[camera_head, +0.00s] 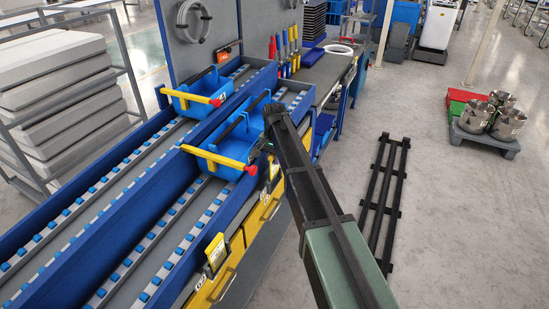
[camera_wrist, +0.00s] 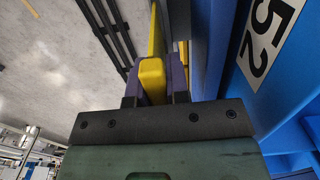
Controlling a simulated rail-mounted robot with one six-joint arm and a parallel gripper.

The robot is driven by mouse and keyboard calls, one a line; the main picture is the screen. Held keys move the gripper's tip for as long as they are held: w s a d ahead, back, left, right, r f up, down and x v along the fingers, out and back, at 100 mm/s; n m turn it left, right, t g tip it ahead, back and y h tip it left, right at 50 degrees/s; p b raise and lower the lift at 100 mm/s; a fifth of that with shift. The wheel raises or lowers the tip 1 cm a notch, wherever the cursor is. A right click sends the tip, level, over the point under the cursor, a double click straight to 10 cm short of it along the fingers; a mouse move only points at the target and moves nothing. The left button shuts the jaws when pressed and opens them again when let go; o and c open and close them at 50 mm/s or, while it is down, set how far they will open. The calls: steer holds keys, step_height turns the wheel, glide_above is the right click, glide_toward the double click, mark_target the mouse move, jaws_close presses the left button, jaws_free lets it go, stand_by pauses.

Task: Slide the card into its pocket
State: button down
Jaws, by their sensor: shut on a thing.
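My gripper (camera_head: 269,150) is at the blue rail's outer side, beside the nearer blue bin's red handle end. In the wrist view its dark purple fingers (camera_wrist: 152,82) are shut on a thick, rounded yellow piece (camera_wrist: 151,76). This appears to be the card, seen nearly edge-on, with a narrow yellow strip running on beyond the fingers. A small yellow patch (camera_head: 274,166) shows just below the gripper in the head view. A yellow holder with a pale label (camera_head: 216,252) stands further along the rail's outer side. I cannot tell which pocket is the card's, or whether the card touches one.
Blue bins with yellow bars, the farther (camera_head: 199,95) and nearer (camera_head: 225,145), sit on the roller lanes. A blue surface marked "52" (camera_wrist: 262,40) is close right of the fingers. Yellow drawers (camera_head: 262,213) lie below the rail. A black rack (camera_head: 385,195) lies on open floor.

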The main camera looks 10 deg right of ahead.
steer(key=shift+f+b, duration=1.65)
steer(key=shift+f, duration=0.25)
steer(key=c, duration=1)
jaws_free()
steer(key=shift+r, duration=0.1)
step_height(320, 180, up, 18)
steer(key=p, duration=1.7)
steer(key=shift+f+p, duration=0.2)
steer(key=shift+p, duration=0.2)
steer(key=s+n, duration=0.2)
steer(key=s, duration=0.8)
steer(key=s+n, duration=0.3)
steer(key=s, duration=0.6)
steer(key=s+n, duration=0.2)
steer(key=s, duration=0.8)
steer(key=shift+s+n, duration=0.3)
steer(key=shift+s, duration=0.05)
